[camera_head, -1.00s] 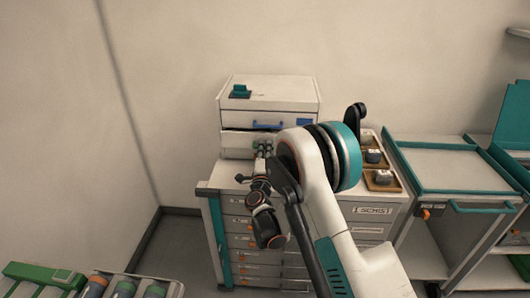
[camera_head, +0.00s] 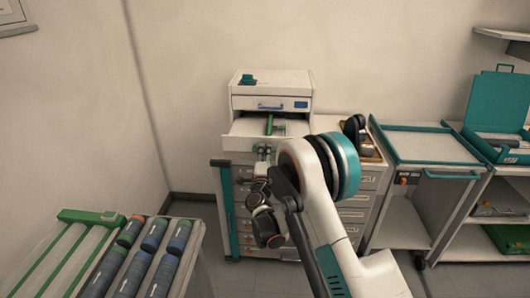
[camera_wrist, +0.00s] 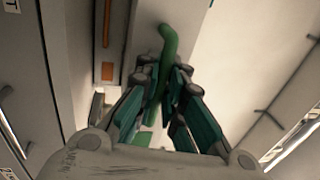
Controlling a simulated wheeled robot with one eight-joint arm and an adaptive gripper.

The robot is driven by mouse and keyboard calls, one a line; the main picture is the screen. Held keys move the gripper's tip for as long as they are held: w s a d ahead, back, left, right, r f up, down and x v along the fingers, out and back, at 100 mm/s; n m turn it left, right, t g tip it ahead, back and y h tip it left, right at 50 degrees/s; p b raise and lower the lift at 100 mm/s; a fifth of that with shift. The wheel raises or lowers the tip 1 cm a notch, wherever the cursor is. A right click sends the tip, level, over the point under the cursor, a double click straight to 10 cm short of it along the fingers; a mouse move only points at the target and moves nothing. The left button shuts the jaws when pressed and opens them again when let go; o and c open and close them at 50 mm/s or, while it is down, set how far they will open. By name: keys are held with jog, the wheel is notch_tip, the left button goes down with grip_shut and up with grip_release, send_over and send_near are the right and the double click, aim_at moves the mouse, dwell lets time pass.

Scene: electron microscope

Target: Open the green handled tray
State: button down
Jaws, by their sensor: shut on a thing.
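The green handled tray (camera_head: 239,143) is the lower drawer of the white box on the cabinet. It is pulled out, and its open top shows a green item inside (camera_head: 270,125). My gripper (camera_head: 262,151) is at the front of the tray, where the green handle is mostly hidden by the fingers. In the wrist view, the green handle (camera_wrist: 168,42) runs between the teal fingers of my gripper (camera_wrist: 165,85), which are closed around it.
The white box (camera_head: 290,85) has a shut upper drawer with a blue handle (camera_head: 271,107). A teal-edged cart (camera_head: 425,148) stands to the right. A rack with several dark cylinders (camera_head: 150,250) is at the lower left. Bare floor shows between the rack and the cabinet.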

jog(key=shift+s, duration=0.35)
jog(key=c, duration=2)
grip_release()
jog(key=shift+o, duration=0.2)
jog(key=shift+f, duration=0.1)
jog(key=s+f, duration=0.1)
jog(key=s, duration=0.6)
jog(key=shift+s+f, duration=0.15)
jog(key=shift+f, duration=0.05)
jog(key=shift+a, duration=0.1)
